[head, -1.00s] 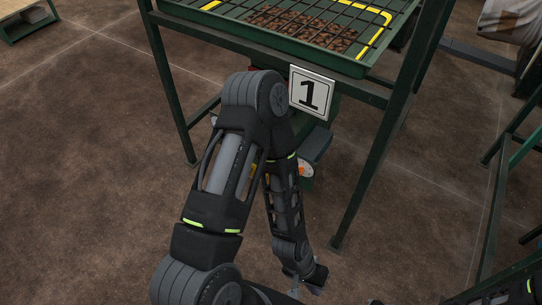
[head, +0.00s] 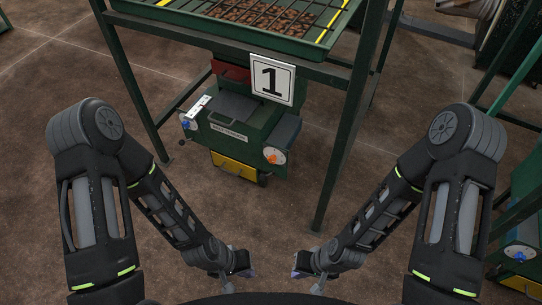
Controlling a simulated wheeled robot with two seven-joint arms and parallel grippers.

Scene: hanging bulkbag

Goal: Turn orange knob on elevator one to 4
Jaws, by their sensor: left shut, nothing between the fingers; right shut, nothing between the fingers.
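The elevator marked with a number 1 sign (head: 272,80) is a green machine (head: 285,137) under a green frame. Its orange knob (head: 277,157) sits on a white round dial on the right of the front face. The dial's numbers are too small to read. A blue knob (head: 186,123) on a white dial is at its left. My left gripper (head: 248,273) and my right gripper (head: 298,273) are both shut and empty, low in front of the machine. They are apart from the orange knob, nearer to me.
A green tray (head: 300,43) with brown lumps under a grid tops the frame. A frame leg (head: 335,165) stands right of the dial. A yellow drawer (head: 235,165) is low on the machine. Another green machine (head: 520,245) with a blue knob is at right. Floor between is clear.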

